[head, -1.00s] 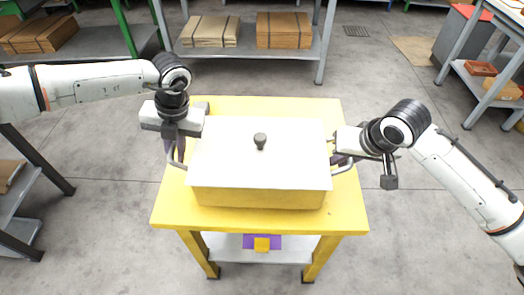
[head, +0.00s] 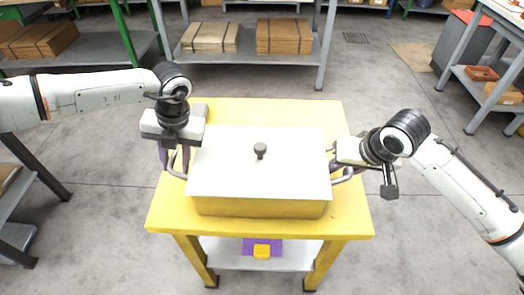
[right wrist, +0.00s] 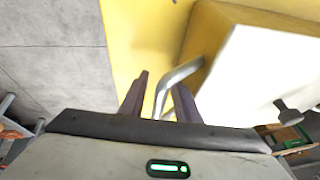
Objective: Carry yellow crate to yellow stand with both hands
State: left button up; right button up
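The yellow crate (head: 262,208), with a white lid (head: 235,175) and a dark knob, sits flat on the yellow stand (head: 180,215) in the head view. My left gripper (head: 176,160) is at the crate's left handle (head: 178,173), its dark fingers apart on either side of it. My right gripper (head: 338,165) is at the right handle (head: 345,177). In the right wrist view my right gripper (right wrist: 158,98) has its fingers apart, with the grey bent handle (right wrist: 178,73) passing between them and a gap visible on the left side.
A purple piece with a yellow block (head: 262,251) lies on the stand's lower shelf. Shelves with cardboard stacks (head: 284,37) stand behind, and a workbench (head: 495,70) stands at the right. Grey floor surrounds the stand.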

jog(key=shift+r, duration=0.1)
pick_arm(q)
jog(key=v, duration=1.1)
jog(key=shift+r, duration=0.35)
pick_arm(e)
jog(key=v, duration=1.1)
jog(key=shift+s+r, duration=0.15)
jog(key=shift+r, duration=0.2)
jog(key=shift+d, duration=0.1)
